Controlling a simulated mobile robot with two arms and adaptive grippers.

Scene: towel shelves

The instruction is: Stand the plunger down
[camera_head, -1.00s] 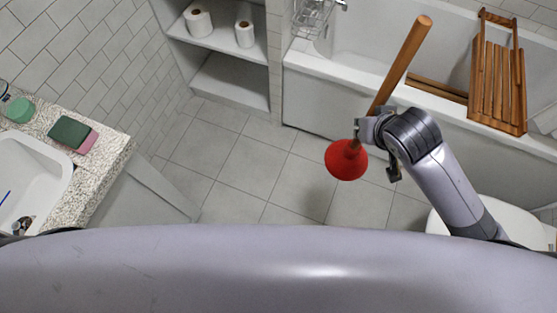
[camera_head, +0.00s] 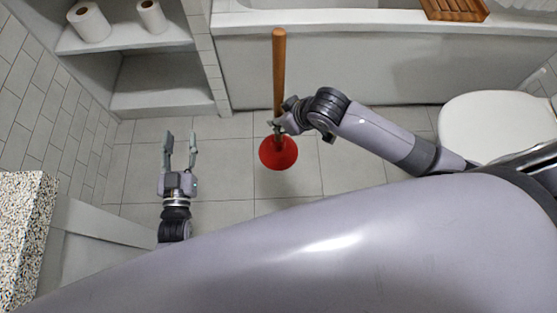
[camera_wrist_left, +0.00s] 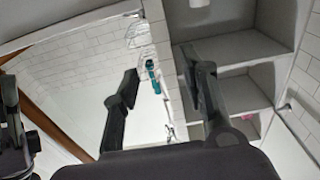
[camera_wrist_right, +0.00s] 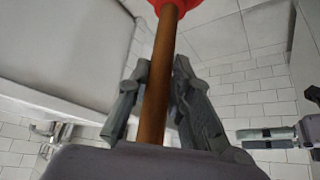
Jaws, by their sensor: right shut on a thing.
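The plunger has a wooden handle (camera_head: 279,75) and a red cup (camera_head: 278,152). In the head view its cup is low, over the floor tiles, and its handle points up and away. My right gripper (camera_head: 277,122) is shut on the handle just above the cup. The right wrist view shows the handle (camera_wrist_right: 158,85) between the two fingers, with the red cup (camera_wrist_right: 178,5) at the top edge. I cannot tell whether the cup touches the floor. My left gripper (camera_head: 179,140) is open and empty, left of the plunger; its spread fingers (camera_wrist_left: 165,90) show in the left wrist view.
A bathtub (camera_head: 330,75) stands behind the plunger, with a wooden rack (camera_head: 455,8) on it. A white toilet (camera_head: 497,125) is at the right. Shelves (camera_head: 165,85) with paper rolls are at the back left. A speckled counter (camera_head: 22,225) is at the near left. Floor tiles around the cup are clear.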

